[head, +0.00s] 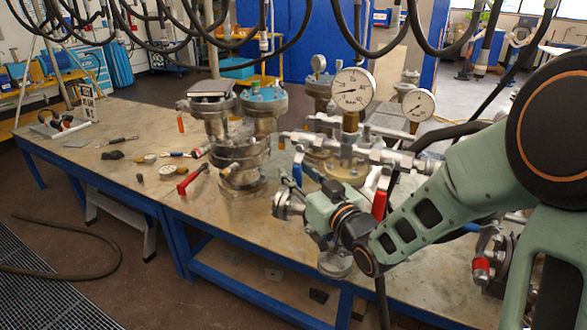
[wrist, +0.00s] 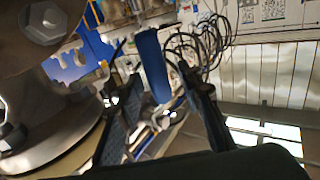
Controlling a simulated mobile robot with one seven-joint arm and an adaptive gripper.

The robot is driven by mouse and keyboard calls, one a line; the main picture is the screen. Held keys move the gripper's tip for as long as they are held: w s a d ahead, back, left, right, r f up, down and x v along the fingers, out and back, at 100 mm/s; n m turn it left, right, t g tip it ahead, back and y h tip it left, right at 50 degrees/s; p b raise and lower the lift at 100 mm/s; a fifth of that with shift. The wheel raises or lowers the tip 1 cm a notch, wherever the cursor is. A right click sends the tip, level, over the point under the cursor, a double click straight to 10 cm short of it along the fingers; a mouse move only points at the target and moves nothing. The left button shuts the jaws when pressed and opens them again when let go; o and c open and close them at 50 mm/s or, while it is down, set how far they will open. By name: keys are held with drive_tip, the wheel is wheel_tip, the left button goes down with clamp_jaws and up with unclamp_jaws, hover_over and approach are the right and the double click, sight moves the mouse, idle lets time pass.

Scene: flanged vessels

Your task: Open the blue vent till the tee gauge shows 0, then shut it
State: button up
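The blue vent handle (head: 297,169) stands roughly upright at the left end of the pipework on the near vessel. In the wrist view the blue handle (wrist: 153,65) shows between the fingers of my gripper (wrist: 162,88), which are apart. I cannot tell whether either finger touches it. In the head view my gripper (head: 304,196) is just below the handle, its fingers mostly hidden. A large dial gauge (head: 352,89) stands on a brass fitting, and a smaller gauge (head: 418,105) stands to its right. Which one is the tee gauge, and their exact readings, are unclear.
A red handle (head: 380,198) stands close beside my arm. A flanged vessel (head: 239,155) stands left of the gripper, with a red-handled tool (head: 192,179) near it. Hoses hang overhead. The left part of the bench (head: 125,179) has free room among small parts.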

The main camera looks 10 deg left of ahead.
drive_tip(key=shift+c, duration=0.4)
clamp_jaws()
